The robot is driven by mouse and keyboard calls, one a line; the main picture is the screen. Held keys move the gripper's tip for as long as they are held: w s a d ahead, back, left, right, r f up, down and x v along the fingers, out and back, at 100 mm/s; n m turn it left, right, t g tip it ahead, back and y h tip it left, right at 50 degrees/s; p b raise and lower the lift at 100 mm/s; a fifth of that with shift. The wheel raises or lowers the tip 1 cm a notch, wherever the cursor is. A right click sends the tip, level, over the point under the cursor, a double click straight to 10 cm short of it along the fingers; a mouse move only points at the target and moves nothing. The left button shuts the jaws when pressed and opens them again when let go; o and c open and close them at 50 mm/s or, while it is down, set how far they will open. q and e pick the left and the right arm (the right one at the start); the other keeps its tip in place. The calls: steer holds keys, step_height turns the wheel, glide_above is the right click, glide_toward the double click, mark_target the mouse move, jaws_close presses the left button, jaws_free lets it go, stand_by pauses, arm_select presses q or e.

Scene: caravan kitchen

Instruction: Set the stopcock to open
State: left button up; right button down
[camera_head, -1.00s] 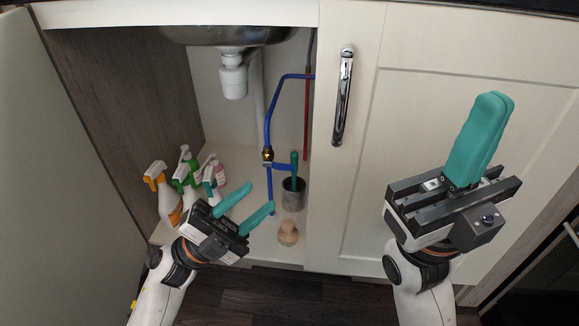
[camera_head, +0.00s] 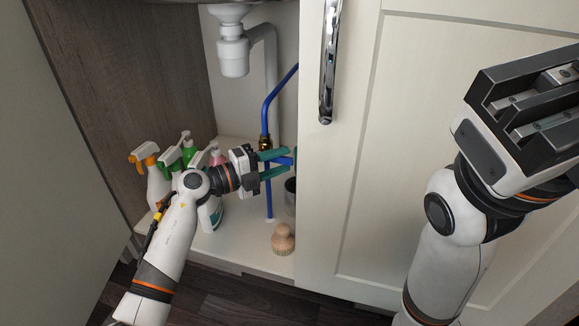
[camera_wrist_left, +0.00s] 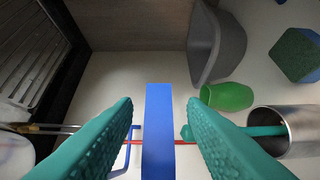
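The stopcock is a brass valve (camera_head: 264,142) on a blue pipe (camera_head: 278,93) inside the cabinet, with a blue lever (camera_head: 284,161) pointing right. My left gripper (camera_head: 279,163) is at the lever, its teal fingers above and below it. In the left wrist view the lever (camera_wrist_left: 158,130) stands between the two open fingers (camera_wrist_left: 162,115), with a gap visible on both sides. The brass valve body is partly hidden by the upper finger in the head view. My right gripper (camera_head: 540,110) is at the right edge, and its fingertips are not clearly visible.
A wooden brush (camera_head: 283,240) sits on the cabinet floor. The closed door with its chrome handle (camera_head: 328,65) is just right of my left gripper. A metal cup (camera_wrist_left: 270,128) and green cup (camera_wrist_left: 228,96) are nearby.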

mark_target(280, 161)
arm_select(q)
steer(key=shift+b+x, duration=0.55)
steer(key=shift+x, duration=1.05)
jaws_close()
